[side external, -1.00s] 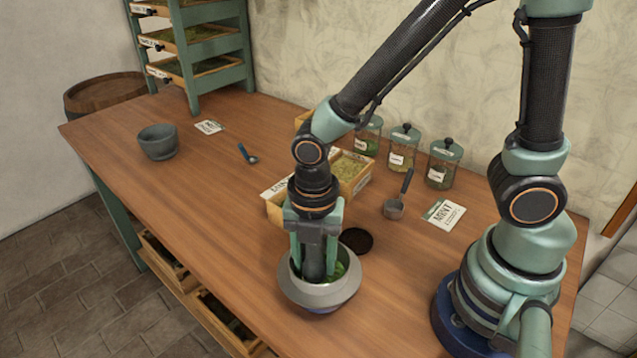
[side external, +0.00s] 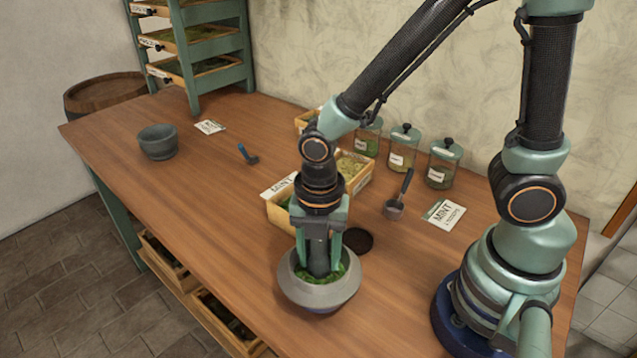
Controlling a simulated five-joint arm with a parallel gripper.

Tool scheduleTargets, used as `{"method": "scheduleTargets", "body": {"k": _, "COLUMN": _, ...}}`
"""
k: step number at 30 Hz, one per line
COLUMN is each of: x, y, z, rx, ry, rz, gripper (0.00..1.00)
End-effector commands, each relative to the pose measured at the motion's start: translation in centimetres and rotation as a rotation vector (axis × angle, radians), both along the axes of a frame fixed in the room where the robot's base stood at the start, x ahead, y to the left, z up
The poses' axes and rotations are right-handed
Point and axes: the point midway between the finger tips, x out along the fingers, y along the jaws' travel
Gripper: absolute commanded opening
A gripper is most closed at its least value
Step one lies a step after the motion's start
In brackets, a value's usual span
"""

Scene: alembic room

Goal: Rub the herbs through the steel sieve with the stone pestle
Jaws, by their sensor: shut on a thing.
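My gripper (side external: 320,250) points straight down, shut on the dark stone pestle (side external: 319,262). The pestle's lower end is inside a grey metal bowl-shaped vessel, which looks like the steel sieve (side external: 318,297), near the table's front edge. Green herbs (side external: 329,277) lie in the vessel around the pestle's foot. The pestle's tip is hidden among the herbs, and I cannot see any mesh.
Wooden herb boxes (side external: 278,215) stand behind my gripper, with lidded jars (side external: 402,150) near the wall. A scoop (side external: 396,205), a MINT card (side external: 443,214) and a dark disc (side external: 357,241) lie to the right. A stone mortar (side external: 158,142) stands at left; the left tabletop is mostly clear.

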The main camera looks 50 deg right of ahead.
Motion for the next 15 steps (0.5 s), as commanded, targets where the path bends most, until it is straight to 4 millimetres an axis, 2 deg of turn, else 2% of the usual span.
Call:
{"method": "scheduleTargets", "body": {"k": 8, "x": 1.15, "y": 0.46, "z": -0.17, "rx": 0.001, "ry": -0.001, "rz": -0.001, "gripper": 0.0}}
{"method": "scheduleTargets", "body": {"k": 15, "x": 0.33, "y": 0.68, "z": -0.16, "rx": 0.001, "ry": -0.001, "rz": 0.001, "gripper": 0.0}}
